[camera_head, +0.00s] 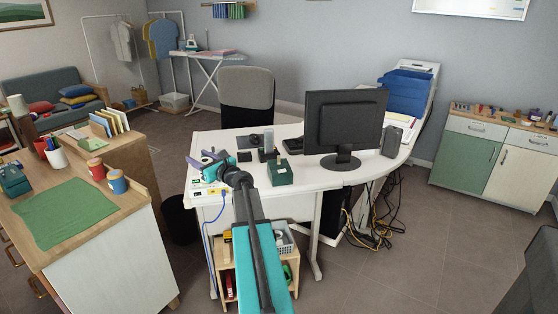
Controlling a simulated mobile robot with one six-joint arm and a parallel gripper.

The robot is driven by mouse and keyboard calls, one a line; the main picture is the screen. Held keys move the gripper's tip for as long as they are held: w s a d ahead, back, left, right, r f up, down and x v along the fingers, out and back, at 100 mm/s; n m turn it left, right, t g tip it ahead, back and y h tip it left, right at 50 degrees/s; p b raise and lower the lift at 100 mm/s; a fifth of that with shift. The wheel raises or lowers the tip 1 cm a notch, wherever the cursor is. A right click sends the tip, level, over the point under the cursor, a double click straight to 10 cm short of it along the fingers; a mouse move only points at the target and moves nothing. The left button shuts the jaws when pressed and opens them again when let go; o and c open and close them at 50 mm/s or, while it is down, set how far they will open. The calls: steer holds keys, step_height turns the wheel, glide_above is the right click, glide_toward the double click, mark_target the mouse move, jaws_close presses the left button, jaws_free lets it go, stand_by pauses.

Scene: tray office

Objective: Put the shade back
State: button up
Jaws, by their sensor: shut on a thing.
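My gripper (209,166) is over the left end of the white desk (328,178), at the end of my dark and teal arm. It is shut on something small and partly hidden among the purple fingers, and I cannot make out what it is. A grey, upright cylinder (269,139) stands on the desk to the right of my gripper, but I cannot tell whether it is the shade. A pale cylinder (18,105), perhaps a lampshade, shows at the far left by the sofa.
A monitor (343,120) and a green box (280,173) stand on the desk. A wooden cabinet with a green mat (68,214) and mugs is at the left. A chair (246,88) stands behind the desk.

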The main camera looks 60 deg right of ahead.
steer(key=s+d+r+m+g+h+p, duration=0.1)
steer(key=s+d, duration=0.4)
steer(key=d, duration=0.5)
steer(key=s+d+r+m+g+h+p, duration=0.2)
steer(key=s+d+r+m+h+p, duration=0.1)
steer(key=d, duration=0.7)
steer(key=s+d+r+m+g+h+p, duration=0.2)
steer(key=s+d+h, duration=0.4)
steer(key=d, duration=0.4)
step_height(320, 180, up, 2)
steer(key=shift+s+r+m, duration=0.2)
steer(key=shift+s+m, duration=0.6)
steer(key=shift+s, duration=0.1)
step_height(320, 180, down, 6)
steer(key=b, duration=0.1)
steer(key=shift+f+b, duration=0.15)
steer(key=shift+b, duration=0.2)
steer(key=shift+w, duration=0.1)
steer(key=shift+f+b, duration=0.5)
steer(key=shift+f, duration=1.35)
steer(key=shift+f, duration=0.25)
